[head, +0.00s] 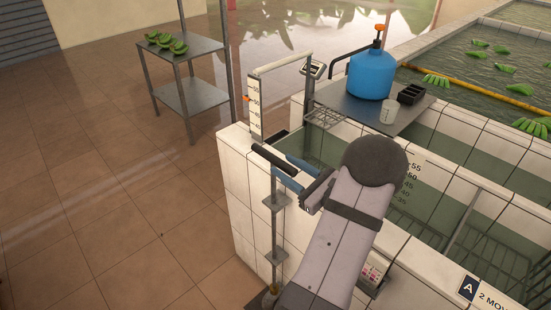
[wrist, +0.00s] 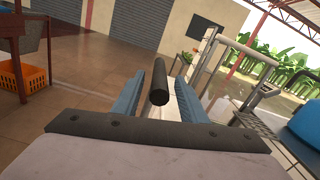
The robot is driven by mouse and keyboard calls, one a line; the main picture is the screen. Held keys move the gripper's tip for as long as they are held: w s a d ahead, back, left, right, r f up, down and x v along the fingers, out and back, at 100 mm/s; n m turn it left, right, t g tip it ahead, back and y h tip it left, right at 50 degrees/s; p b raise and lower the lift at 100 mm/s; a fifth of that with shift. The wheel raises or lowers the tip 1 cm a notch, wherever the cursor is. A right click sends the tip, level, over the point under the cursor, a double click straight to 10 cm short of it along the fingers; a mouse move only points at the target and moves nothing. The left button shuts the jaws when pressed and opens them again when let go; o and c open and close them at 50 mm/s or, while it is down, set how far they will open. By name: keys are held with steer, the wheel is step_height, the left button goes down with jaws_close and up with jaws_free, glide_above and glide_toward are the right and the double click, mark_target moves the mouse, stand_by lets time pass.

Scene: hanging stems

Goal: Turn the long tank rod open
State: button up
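The long tank rod (head: 274,230) stands upright against the outside of the tiled tank wall, passing through brackets. Its black handle (head: 268,156) sticks out sideways at the top; in the wrist view the handle (wrist: 158,84) points toward the camera. My gripper (head: 281,164) has two blue fingers spread apart, one on each side of the handle. The fingers also show in the wrist view (wrist: 170,75), with visible gaps beside the handle, so it does not look clamped. The rod below the handle is mostly hidden in the wrist view; its foot is partly behind my arm.
The tank wall (head: 238,180) runs close beside the rod. A level gauge board (head: 254,108) and metal rails stand just behind the handle. A blue sprayer (head: 371,75) and a cup (head: 389,112) sit on a shelf. The floor (head: 100,210) to the left is clear.

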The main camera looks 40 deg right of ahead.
mark_target(276, 160)
steer(key=shift+w+p, duration=0.75)
steer(key=shift+w, duration=1.7)
jaws_close()
